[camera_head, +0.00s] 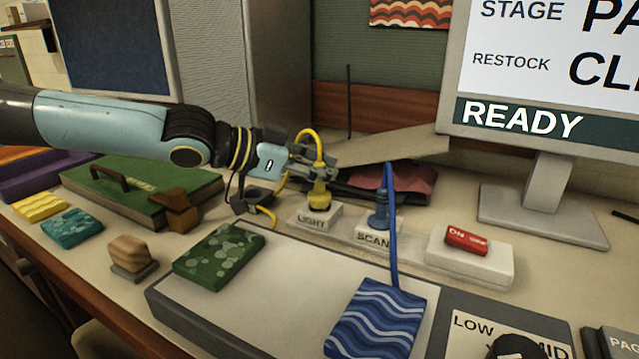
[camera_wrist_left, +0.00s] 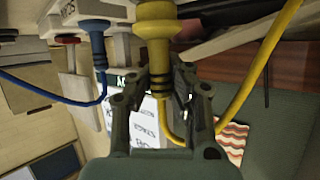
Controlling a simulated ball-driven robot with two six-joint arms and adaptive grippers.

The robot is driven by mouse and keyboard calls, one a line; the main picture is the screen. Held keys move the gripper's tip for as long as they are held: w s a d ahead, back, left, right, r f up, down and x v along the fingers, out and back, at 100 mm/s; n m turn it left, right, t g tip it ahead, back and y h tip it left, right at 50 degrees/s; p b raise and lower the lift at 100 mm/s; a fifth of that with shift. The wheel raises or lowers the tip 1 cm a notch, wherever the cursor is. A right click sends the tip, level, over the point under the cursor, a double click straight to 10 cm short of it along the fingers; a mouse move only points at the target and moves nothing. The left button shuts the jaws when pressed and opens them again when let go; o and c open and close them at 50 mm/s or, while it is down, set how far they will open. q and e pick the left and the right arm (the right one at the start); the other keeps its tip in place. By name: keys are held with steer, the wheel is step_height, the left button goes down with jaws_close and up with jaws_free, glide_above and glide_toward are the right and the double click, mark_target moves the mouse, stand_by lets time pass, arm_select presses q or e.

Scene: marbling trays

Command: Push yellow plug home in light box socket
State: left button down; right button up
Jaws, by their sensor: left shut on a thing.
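The yellow plug (camera_head: 319,198) stands roughly upright at the top of the white box labelled LIGHT (camera_head: 322,221). How deep it sits in the socket cannot be told. My left gripper (camera_head: 318,172) comes from the left and is shut on the plug's upper part. In the left wrist view, my left gripper (camera_wrist_left: 168,82) has its fingers on either side of the ribbed neck of the yellow plug (camera_wrist_left: 153,28). The yellow cable (camera_head: 309,132) loops up above the gripper, and it also shows in the wrist view (camera_wrist_left: 262,60). My right gripper is not seen.
A blue plug (camera_head: 379,215) with a blue cable stands in the SCAN box (camera_head: 374,238) just to the right. A white box with a red ON switch (camera_head: 466,240) lies further right. A green case (camera_head: 135,190) and a brown block (camera_head: 182,211) lie left, under my arm.

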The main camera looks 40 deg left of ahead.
arm_select(q)
steer(key=shift+f, duration=0.3)
stand_by(0.5)
steer(key=shift+r, duration=0.1)
stand_by(1.3)
steer(key=shift+f+y, duration=0.2)
steer(key=shift+y, duration=0.1)
stand_by(0.3)
steer(key=shift+r, duration=0.3)
steer(key=shift+w, duration=0.2)
stand_by(0.4)
steer(key=shift+w+d+n+y, duration=0.1)
steer(key=shift+w+n+y, duration=0.15)
steer(key=shift+n+y, duration=0.15)
steer(key=shift+p, duration=0.3)
stand_by(0.5)
steer(key=shift+f+b, duration=0.35)
steer(key=shift+f, duration=0.05)
stand_by(0.4)
